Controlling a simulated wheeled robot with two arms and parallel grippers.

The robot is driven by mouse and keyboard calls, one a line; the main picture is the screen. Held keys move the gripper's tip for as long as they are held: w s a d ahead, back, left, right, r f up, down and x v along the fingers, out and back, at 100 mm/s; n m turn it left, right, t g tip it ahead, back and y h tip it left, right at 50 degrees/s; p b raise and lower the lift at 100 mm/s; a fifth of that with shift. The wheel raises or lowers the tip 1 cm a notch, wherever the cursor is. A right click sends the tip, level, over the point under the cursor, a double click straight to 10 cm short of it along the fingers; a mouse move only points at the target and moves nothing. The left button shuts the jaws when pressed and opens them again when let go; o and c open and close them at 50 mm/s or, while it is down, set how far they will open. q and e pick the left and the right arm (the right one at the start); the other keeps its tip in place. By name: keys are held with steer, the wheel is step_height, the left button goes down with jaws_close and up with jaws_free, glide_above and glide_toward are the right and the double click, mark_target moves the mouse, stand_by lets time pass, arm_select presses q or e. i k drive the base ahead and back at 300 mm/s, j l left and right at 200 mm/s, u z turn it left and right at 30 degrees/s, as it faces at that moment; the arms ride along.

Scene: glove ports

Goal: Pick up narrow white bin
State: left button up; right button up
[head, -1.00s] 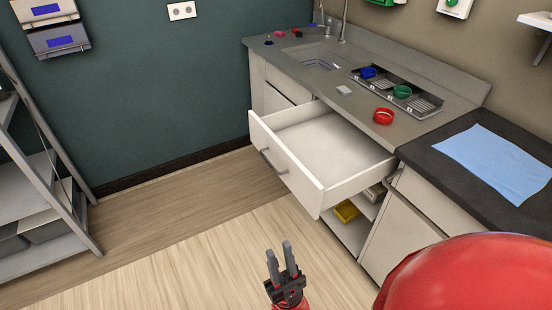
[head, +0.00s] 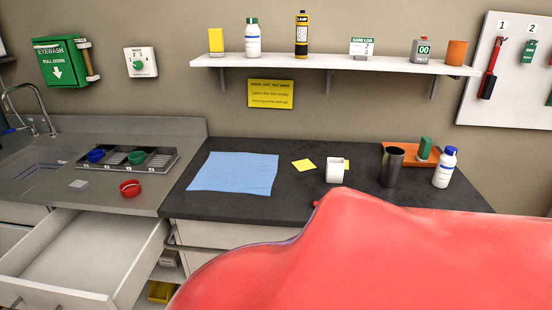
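I see nothing that is clearly a narrow white bin. A small white cup-like container (head: 335,170) stands upright on the black countertop (head: 290,207). Neither gripper is in view. A large smooth red shape, which looks like part of my own arm, fills the lower right and hides the counter front and floor there.
An open empty drawer (head: 72,255) juts out at lower left, with a yellow bin (head: 160,291) below. A blue cloth (head: 235,172), dark cylinder (head: 392,165) and white bottle (head: 445,167) are on the counter. A shelf (head: 330,64) hangs above.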

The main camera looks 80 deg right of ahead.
mark_target(335, 169)
steer(key=z, duration=3)
